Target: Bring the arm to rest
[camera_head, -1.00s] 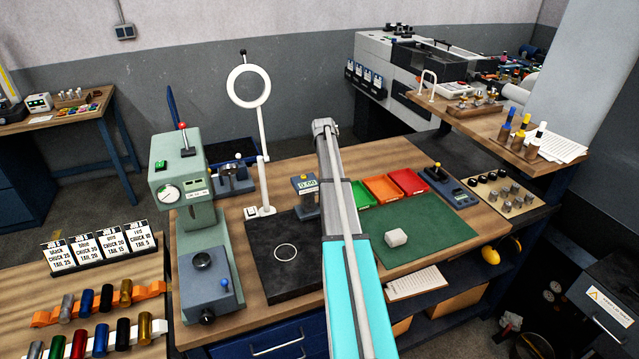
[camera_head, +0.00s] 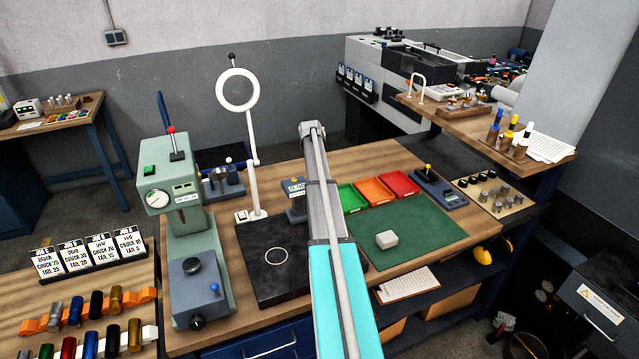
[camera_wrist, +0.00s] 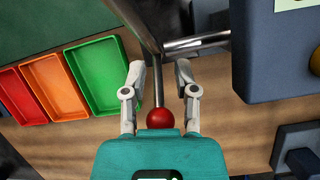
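My arm (camera_head: 326,220) reaches from the bottom of the head view up over the middle of the bench, with its upper end in front of the grey wall. My gripper is hidden in the head view. In the wrist view my gripper (camera_wrist: 161,76) shows two pale fingers standing apart, with nothing clamped between them. A thin metal rod with a red ball (camera_wrist: 160,118) shows between the fingers; I cannot tell how far below them it lies.
Green (camera_head: 350,198), orange (camera_head: 374,189) and red (camera_head: 399,183) trays lie beside the arm. A pale block (camera_head: 386,239) rests on the green mat (camera_head: 425,237). A green press (camera_head: 178,200), a ring on a stand (camera_head: 254,150) and a gauge (camera_head: 294,190) stand left of the arm.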

